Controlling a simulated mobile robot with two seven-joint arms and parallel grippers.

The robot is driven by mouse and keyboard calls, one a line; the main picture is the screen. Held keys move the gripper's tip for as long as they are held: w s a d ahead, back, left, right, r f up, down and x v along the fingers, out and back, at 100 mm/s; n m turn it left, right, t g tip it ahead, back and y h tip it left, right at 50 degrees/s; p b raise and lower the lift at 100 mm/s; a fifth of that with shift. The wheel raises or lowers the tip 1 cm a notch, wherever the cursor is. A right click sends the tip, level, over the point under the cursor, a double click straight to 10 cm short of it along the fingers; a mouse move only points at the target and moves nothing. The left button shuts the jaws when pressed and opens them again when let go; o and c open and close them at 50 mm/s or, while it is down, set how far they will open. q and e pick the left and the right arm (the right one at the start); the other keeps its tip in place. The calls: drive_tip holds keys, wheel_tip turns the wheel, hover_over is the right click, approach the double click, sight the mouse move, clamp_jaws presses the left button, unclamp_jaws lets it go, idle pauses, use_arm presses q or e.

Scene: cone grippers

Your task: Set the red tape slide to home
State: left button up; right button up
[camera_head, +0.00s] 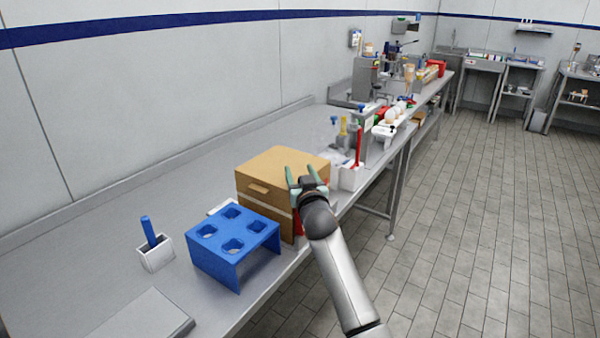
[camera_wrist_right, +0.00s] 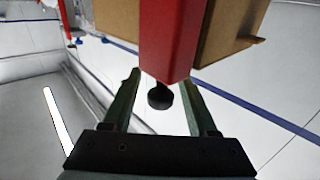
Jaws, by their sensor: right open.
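My right gripper (camera_head: 303,177) is at the front right side of a brown box (camera_head: 283,160) on the bench. In the right wrist view the gripper (camera_wrist_right: 161,84) is open, its two green fingers apart. The red tape slide (camera_wrist_right: 174,38) runs down against the brown box (camera_wrist_right: 232,25) in that view. A black knob (camera_wrist_right: 160,97) at the slide's end lies between the fingers, with gaps visible on both sides. In the head view only a bit of red (camera_head: 298,224) shows below the gripper; my arm hides the rest. My left gripper is out of view.
A blue rack (camera_head: 235,243) with several holes stands left of the box. A white holder (camera_head: 156,258) with a blue-handled tool is farther left. Bottles and tools crowd the bench beyond the box. The floor (camera_head: 460,220) at right is clear.

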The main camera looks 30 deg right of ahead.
drive_tip(key=shift+c, duration=0.4)
clamp_jaws()
idle(1.0)
